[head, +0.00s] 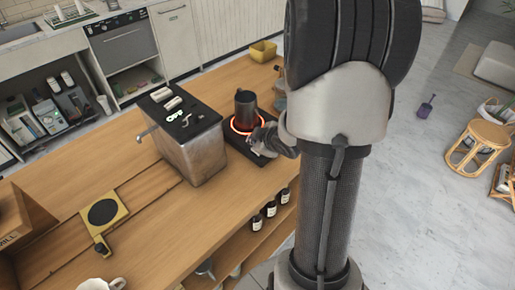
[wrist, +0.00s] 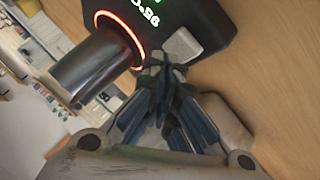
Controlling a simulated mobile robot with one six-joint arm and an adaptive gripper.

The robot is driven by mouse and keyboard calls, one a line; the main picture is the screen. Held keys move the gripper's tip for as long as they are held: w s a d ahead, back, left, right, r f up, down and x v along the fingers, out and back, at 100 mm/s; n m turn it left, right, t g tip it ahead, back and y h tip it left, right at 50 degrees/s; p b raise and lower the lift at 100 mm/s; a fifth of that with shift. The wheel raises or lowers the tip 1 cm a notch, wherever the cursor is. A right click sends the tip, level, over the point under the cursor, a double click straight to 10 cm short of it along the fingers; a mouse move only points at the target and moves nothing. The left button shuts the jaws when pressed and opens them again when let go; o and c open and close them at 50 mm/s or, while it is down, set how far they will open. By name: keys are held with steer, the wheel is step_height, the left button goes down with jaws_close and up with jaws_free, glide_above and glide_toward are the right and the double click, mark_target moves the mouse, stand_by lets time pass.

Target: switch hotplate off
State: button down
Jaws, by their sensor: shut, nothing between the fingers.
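The hotplate (head: 238,144) is a black slab on the wooden counter, and its ring glows orange-red. A dark metal pot (head: 246,105) stands on the ring. In the wrist view the hotplate (wrist: 205,15) shows the glowing ring, green digits, and a pale grey square switch (wrist: 182,46) near its edge. The pot also shows in the wrist view (wrist: 95,68). My gripper (head: 260,141) is at the front end of the hotplate. Its shut, empty fingertips (wrist: 164,68) are beside the grey switch; I cannot tell whether they touch it. The fingers partly cover a green mark.
A metal box-shaped machine (head: 190,150) with a black top stands left of the hotplate. A yellow scale-like pad (head: 120,208) and a white cup (head: 98,284) are farther left. Dark bottles (head: 271,208) stand on the shelf below. A yellow bin (head: 263,51) is at the back.

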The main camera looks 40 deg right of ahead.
steer(key=shift+f+b, duration=0.45)
steer(key=shift+f, duration=0.1)
stand_by(0.4)
steer(key=shift+r, duration=0.1)
steer(key=shift+r+p, duration=0.95)
step_height(320, 180, up, 6)
steer(key=p, duration=0.5)
steer(key=shift+p, duration=0.35)
steer(key=shift+r, duration=0.1)
